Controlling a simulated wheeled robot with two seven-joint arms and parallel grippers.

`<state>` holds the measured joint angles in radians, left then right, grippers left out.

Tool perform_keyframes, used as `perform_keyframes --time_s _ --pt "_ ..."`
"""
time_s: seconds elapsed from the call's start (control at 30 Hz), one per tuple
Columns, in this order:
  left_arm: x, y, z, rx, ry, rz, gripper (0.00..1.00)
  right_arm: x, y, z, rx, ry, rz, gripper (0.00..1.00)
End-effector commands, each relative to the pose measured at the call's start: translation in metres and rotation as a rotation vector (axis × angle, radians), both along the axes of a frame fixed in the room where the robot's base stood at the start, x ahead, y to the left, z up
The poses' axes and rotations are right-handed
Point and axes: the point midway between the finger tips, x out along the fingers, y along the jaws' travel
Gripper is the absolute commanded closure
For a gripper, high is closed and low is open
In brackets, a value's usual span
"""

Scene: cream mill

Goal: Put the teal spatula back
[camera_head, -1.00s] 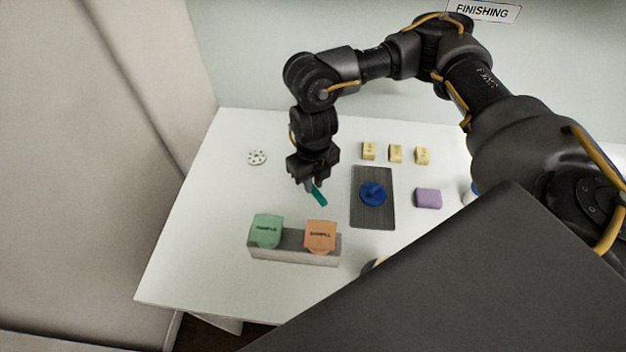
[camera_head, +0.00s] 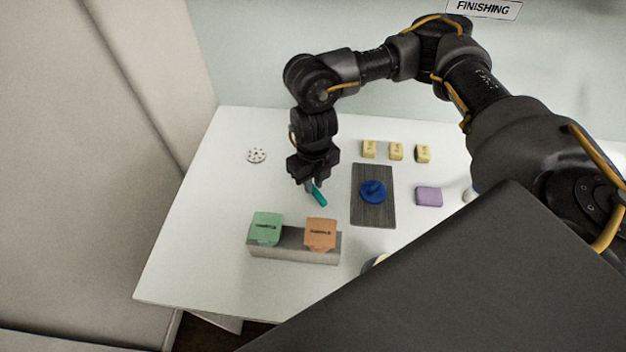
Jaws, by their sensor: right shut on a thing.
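The teal spatula (camera_head: 319,197) shows as a short teal piece below the fingers of my right gripper (camera_head: 312,186). My right gripper is shut on it, over the white table left of the dark grey mat. The rest of the spatula is hidden by the gripper. I cannot tell whether its lower end touches the table. My left gripper is not in view.
A dark mat (camera_head: 373,216) holds a blue round item (camera_head: 373,191). A grey block (camera_head: 292,250) bears green (camera_head: 266,228) and orange (camera_head: 320,233) pieces. Yellow blocks (camera_head: 396,151), a purple block (camera_head: 429,196) and a white holed disc (camera_head: 257,155) stand around.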

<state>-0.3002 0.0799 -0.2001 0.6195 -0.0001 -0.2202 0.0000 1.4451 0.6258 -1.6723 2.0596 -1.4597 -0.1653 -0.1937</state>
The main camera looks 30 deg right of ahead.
Motion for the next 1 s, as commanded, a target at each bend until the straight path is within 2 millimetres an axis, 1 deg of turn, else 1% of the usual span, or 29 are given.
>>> perform_keyframes --time_s 0.1,0.37,0.4,0.57,0.87,0.97,1.0 --pt "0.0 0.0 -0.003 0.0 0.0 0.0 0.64 0.0 0.0 -0.004 0.0 0.0 0.0 1.0" --pt "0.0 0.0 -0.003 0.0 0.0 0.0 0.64 0.0 0.0 -0.004 0.0 0.0 0.0 1.0" --pt "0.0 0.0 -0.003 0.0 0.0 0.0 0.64 0.0 0.0 -0.004 0.0 0.0 0.0 0.8" --pt "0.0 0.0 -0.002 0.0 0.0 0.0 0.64 0.0 0.0 -0.004 0.0 0.0 0.0 0.59" --pt "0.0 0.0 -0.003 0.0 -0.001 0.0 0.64 0.0 0.0 -0.003 0.0 -0.001 0.0 0.58" --pt "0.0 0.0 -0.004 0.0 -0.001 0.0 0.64 0.001 0.0 0.005 0.001 -0.003 0.0 0.58" --pt "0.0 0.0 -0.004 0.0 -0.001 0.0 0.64 0.002 0.0 0.011 0.0 -0.005 0.001 0.58"
